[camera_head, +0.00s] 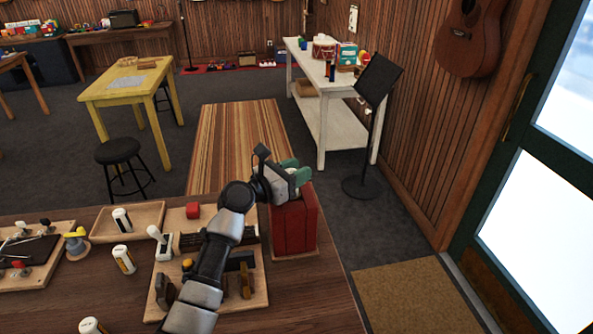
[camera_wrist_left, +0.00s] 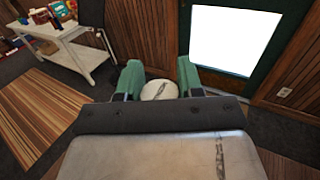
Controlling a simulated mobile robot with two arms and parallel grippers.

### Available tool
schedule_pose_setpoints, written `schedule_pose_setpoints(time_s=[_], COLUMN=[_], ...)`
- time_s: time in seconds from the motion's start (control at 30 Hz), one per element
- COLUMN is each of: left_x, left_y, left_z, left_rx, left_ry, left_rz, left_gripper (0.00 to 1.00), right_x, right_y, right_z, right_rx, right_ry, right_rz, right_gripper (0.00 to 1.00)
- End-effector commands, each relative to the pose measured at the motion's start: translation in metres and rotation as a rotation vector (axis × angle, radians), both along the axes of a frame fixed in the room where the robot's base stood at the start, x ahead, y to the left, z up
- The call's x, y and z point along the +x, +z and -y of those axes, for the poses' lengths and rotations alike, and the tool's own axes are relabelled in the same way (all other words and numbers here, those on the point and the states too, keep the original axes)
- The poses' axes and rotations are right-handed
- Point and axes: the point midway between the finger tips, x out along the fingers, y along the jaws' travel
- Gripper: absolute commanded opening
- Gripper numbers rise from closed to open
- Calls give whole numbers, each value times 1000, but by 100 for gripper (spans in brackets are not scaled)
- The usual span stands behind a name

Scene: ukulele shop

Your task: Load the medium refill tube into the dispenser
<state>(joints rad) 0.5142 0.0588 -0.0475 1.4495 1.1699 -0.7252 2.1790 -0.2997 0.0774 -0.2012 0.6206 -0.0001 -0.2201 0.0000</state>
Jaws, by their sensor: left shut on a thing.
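My left gripper (camera_head: 296,173) reaches over the tall red box (camera_head: 294,222), which seems to be the dispenser, at the right end of the wooden counter. In the left wrist view its green fingers (camera_wrist_left: 160,88) are shut on a white round-ended thing (camera_wrist_left: 159,91), probably a refill tube; its size cannot be told. The gripper hides the top of the red box, so I cannot tell whether the tube is inside it. Other white tubes with dark bands are on the counter: one in a shallow tray (camera_head: 122,219), one beside it (camera_head: 124,259), one at the front edge (camera_head: 92,326). My right gripper is not in view.
Another tool tray (camera_head: 38,282) is at far left. Beyond the counter are a striped rug (camera_head: 238,145), a music stand (camera_head: 372,125) and a white table (camera_head: 318,85).

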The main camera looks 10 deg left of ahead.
Motion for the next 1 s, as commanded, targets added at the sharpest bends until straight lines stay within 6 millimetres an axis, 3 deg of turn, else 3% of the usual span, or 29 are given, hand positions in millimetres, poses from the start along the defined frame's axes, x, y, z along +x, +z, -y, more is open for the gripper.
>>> schedule_pose_setpoints(time_s=[0.33,1.0], left_x=[0,0], left_y=[1,-7], left_z=[0,0], left_rx=[-1,-1], left_ry=[0,0], left_rz=[0,-1], left_gripper=[14,14], right_x=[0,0], right_y=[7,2], right_z=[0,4], right_rx=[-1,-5], right_ry=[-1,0], right_rz=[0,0], right_gripper=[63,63])
